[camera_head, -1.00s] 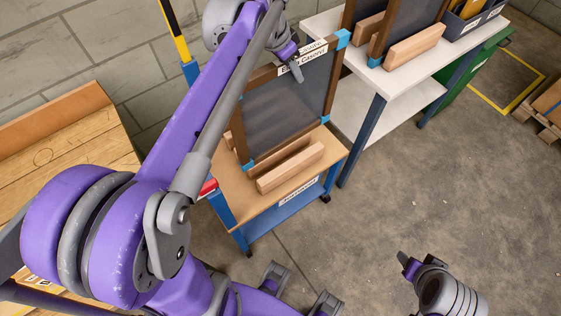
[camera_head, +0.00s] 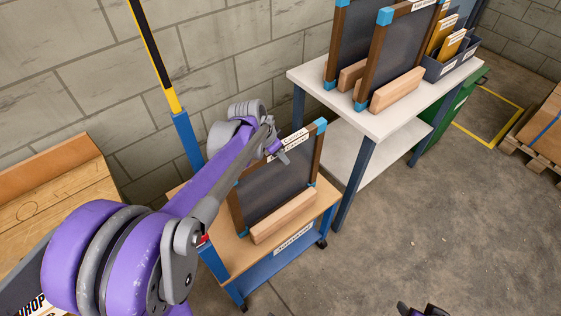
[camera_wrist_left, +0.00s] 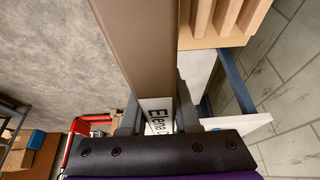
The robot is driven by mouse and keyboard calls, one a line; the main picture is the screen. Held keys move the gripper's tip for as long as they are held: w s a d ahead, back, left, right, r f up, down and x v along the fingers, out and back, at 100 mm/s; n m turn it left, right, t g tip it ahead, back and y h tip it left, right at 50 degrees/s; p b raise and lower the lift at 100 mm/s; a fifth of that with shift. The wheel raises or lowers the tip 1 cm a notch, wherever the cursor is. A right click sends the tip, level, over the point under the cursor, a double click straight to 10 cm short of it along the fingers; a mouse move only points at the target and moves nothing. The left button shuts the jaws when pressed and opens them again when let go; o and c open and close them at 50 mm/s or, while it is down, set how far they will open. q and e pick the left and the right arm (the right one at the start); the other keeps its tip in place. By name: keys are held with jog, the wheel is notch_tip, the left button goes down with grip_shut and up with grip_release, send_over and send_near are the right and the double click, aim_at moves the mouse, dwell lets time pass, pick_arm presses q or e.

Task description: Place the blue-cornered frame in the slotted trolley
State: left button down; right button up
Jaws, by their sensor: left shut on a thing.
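The blue-cornered frame (camera_head: 272,190) has a brown wooden border, a dark mesh panel and a white name label on its top rail. It stands nearly upright over the slotted trolley (camera_head: 280,262), which has a wooden top, blue sides and a light wooden block (camera_head: 284,215). The frame's lower edge is behind this block; I cannot tell whether it rests in the slot. My left gripper (camera_head: 283,157) is shut on the top rail. In the left wrist view my left fingers (camera_wrist_left: 157,112) straddle the rail at the label (camera_wrist_left: 158,122). My right gripper (camera_head: 425,310) barely shows at the bottom edge.
A white table (camera_head: 375,122) right of the trolley bears two similar frames (camera_head: 398,55) in wooden blocks and dark bins (camera_head: 450,64). A blue post with a yellow-black top (camera_head: 172,100) rises behind the trolley. A wooden bench (camera_head: 45,205) is at left.

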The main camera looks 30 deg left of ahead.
pick_arm(q)
jog(key=shift+f, duration=1.55)
jog(key=c, duration=0.6)
grip_release()
jog(key=shift+c, duration=0.2)
